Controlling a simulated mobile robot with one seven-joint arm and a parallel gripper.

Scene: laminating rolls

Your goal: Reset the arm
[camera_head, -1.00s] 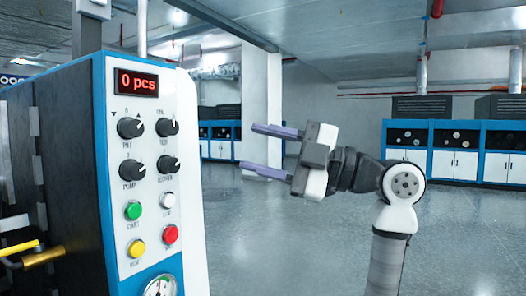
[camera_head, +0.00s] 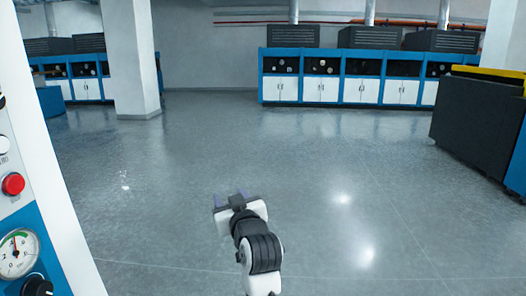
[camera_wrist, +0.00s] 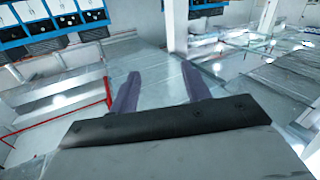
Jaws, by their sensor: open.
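My gripper (camera_head: 236,199) is at the lower middle of the head view, in front of open floor and pointing away from the camera. Its two purple-grey fingers stand apart with nothing between them. In the wrist view the two fingers (camera_wrist: 160,92) also show apart and empty, and the picture is tilted, with cabinets at the upper left. My gripper touches nothing that I can see.
At the left edge is part of a control panel (camera_head: 40,190) with a red button (camera_head: 13,184) and a gauge (camera_head: 17,254). Blue-white cabinets (camera_head: 340,89) line the back. A white pillar (camera_head: 131,60) and a dark machine (camera_head: 475,125) stand at the sides. The middle floor is clear.

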